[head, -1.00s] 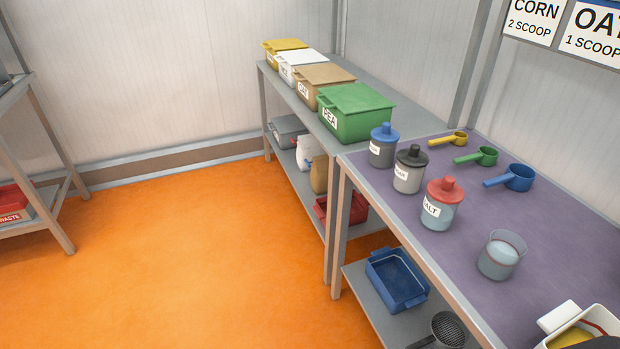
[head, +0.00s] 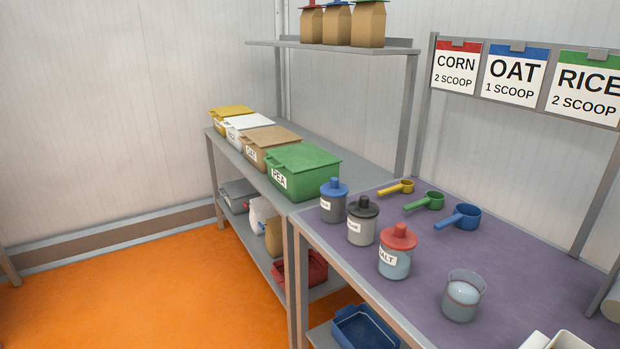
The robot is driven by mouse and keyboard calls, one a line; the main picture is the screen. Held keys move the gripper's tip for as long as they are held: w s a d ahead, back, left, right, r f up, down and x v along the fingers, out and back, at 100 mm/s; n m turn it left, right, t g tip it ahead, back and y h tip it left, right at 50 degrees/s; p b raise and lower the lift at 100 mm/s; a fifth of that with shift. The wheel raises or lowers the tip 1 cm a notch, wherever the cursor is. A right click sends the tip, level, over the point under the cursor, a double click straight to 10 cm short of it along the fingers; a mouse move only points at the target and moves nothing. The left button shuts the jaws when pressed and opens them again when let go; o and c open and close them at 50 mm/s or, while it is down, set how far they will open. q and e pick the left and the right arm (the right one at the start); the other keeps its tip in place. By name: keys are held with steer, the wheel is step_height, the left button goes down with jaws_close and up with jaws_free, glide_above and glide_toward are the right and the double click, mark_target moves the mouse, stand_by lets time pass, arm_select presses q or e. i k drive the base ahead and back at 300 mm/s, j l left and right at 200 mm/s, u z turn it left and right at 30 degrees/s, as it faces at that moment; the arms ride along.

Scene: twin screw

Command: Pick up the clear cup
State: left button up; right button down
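The clear cup (head: 462,296) stands upright on the purple-topped table (head: 520,268), near its front edge. It is see-through, with a pale greyish look inside and a thin reddish line around it. The jar with the red lid (head: 397,252) stands to its left and a little behind, apart from it. Neither of my grippers is in the head view.
Jars with a black lid (head: 361,221) and a blue lid (head: 333,200) stand farther back. Yellow (head: 397,188), green (head: 425,202) and blue (head: 457,217) scoops lie behind them. A white container (head: 556,341) is at the bottom right. Lidded bins, including a green one (head: 302,172), line the grey bench.

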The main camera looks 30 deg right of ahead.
mark_target(464, 289)
steer(key=z, duration=1.7)
